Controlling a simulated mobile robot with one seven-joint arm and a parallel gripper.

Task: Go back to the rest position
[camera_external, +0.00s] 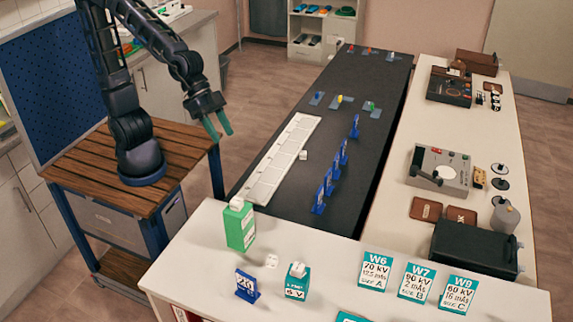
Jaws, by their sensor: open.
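My gripper (217,125) has green fingertips, which stand apart with nothing between them. It hangs in the air left of the dark table (345,188), near the right edge of my wooden-topped base. My black arm rises from the base, bends at the top of the view and comes down to the gripper. No object is in contact with the fingers.
A long white tray (283,160) and a row of blue stands (330,182) are on the dark table. The white front table (330,300) bears a green bottle (239,226) and several cards. A cream table (465,120) with devices stands at right.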

